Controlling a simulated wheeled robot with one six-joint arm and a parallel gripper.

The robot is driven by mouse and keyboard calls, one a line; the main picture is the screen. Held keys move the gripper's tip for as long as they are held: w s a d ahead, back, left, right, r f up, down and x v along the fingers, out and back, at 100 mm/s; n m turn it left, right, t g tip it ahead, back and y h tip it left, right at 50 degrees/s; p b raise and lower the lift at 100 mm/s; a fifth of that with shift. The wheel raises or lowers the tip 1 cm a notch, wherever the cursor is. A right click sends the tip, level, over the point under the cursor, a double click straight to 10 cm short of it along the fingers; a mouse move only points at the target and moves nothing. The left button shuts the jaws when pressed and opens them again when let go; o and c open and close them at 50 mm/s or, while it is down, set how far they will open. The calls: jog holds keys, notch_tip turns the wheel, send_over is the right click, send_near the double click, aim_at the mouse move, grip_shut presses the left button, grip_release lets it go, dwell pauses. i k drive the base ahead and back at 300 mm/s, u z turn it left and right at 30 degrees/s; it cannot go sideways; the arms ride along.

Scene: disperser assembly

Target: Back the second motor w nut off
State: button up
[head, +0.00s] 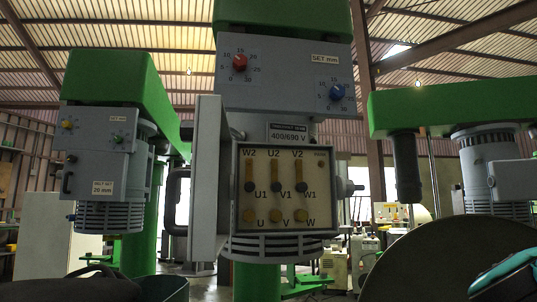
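The middle green machine carries a grey motor (275,247) with its terminal box (285,188) open toward me. The box's cream panel has a top row marked W2, U2, V2, a middle row U1, V1, W1 and a bottom row U, V, W. The w nut (302,215) is the brass-coloured one at the right of the bottom row, seated on the panel. The u nut (249,215) and v nut (275,215) sit to its left. Brass link bars run vertically between the upper rows, with dark nuts at their lower ends. My gripper does not show.
The box's grey cover (207,180) stands open at the left. A control panel with a red knob (240,60) and a blue knob (337,92) is above. Similar machines stand at left (110,150) and right (490,160). A large grey rounded shape fills the lower right.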

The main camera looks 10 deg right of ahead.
aim_at(301, 216)
jog(key=z, duration=1.85)
jog(key=k, duration=0.65)
jog(key=u, duration=1.45)
